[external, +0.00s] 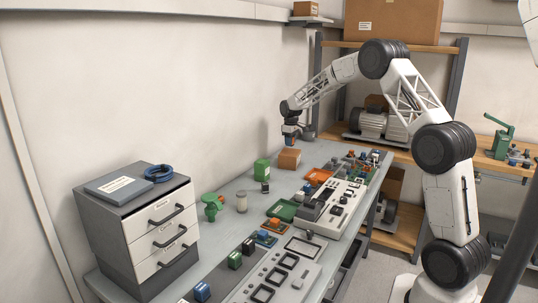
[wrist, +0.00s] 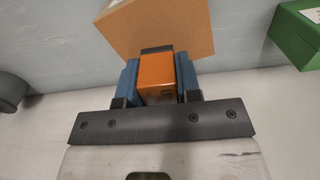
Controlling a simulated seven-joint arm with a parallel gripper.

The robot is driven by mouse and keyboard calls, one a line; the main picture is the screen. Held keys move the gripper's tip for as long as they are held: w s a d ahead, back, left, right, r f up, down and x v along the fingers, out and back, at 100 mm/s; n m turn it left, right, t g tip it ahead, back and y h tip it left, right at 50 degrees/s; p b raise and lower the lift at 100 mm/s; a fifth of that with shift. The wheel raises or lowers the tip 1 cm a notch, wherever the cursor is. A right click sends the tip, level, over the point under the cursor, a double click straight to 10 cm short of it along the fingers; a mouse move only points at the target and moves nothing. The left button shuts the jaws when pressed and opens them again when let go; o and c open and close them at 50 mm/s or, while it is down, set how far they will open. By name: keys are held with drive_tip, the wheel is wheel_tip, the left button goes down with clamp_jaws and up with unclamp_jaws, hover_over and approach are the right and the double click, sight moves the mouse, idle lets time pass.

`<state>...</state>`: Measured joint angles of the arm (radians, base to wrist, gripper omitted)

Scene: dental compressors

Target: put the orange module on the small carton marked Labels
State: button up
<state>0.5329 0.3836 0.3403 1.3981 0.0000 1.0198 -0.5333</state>
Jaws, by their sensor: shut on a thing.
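My gripper (external: 291,137) is shut on the orange module (wrist: 157,75), which sits between its blue fingers in the wrist view. In the external view the module is too small to make out clearly. A small brown carton (external: 289,159) stands on the bench just below my gripper. In the wrist view the carton (wrist: 158,25) lies just beyond the module, partly covered by it. In the external view a gap shows between the gripper and the carton's top. No writing on the carton can be read.
A green box (external: 261,169) stands beside the carton and also shows in the wrist view (wrist: 298,33). An orange tray (external: 318,176) and a green tray (external: 282,210) lie nearer. A grey drawer unit (external: 140,225) stands at the left. The wall runs behind the bench.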

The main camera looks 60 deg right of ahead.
sight(290, 152)
drive_tip(key=shift+f, duration=1.75)
drive_tip(key=shift+f, duration=0.15)
drive_tip(key=o, duration=0.9)
wheel_tip(290, 152, up, 12)
drive_tip(key=shift+r, duration=0.15)
drive_tip(key=shift+a, duration=0.1)
